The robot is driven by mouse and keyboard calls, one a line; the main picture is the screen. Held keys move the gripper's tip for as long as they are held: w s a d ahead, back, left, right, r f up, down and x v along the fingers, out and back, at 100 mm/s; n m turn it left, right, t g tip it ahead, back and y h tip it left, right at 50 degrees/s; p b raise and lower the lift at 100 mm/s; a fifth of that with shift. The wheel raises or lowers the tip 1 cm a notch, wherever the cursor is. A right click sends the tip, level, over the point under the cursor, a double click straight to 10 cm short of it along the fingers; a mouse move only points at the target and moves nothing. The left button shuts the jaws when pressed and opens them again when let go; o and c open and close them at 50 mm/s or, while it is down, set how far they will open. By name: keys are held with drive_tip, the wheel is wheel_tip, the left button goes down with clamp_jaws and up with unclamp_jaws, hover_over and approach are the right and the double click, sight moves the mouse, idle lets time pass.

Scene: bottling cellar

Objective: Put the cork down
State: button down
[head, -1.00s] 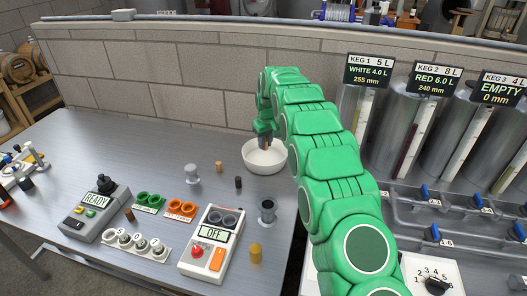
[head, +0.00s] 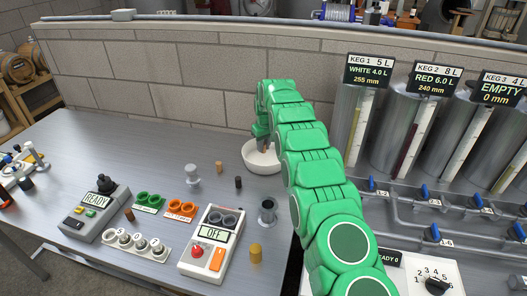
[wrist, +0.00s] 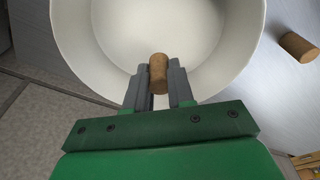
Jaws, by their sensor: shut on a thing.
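My gripper (wrist: 160,90) is shut on a brown cork (wrist: 158,67) in the wrist view. The cork stands out beyond the fingertips, over the inside of a white bowl (wrist: 85,40). I cannot tell whether the cork touches the bowl's floor. In the head view the bowl (head: 263,167) stands on the metal bench near the wall, and my gripper (head: 262,146) reaches down into it, with the cork hidden or too small to make out.
A tan cork (head: 219,167) and a dark cork (head: 238,182) stand left of the bowl. Another cork (wrist: 299,47) shows right of the bowl in the wrist view. A grey steel cup (head: 267,211) and a device reading OFF (head: 210,245) are nearer. Kegs stand at right.

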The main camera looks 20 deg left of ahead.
drive_tip(key=shift+f, duration=1.5)
drive_tip(key=shift+f, duration=0.1)
drive_tip(key=c, duration=1)
unclamp_jaws()
drive_tip(key=r, duration=0.4)
drive_tip(key=s+d+r, duration=0.1)
drive_tip(key=r, duration=0.7)
drive_tip(key=shift+s+d+r, duration=0.1)
drive_tip(key=shift+s+d, duration=0.05)
drive_tip(key=shift+r, duration=0.1)
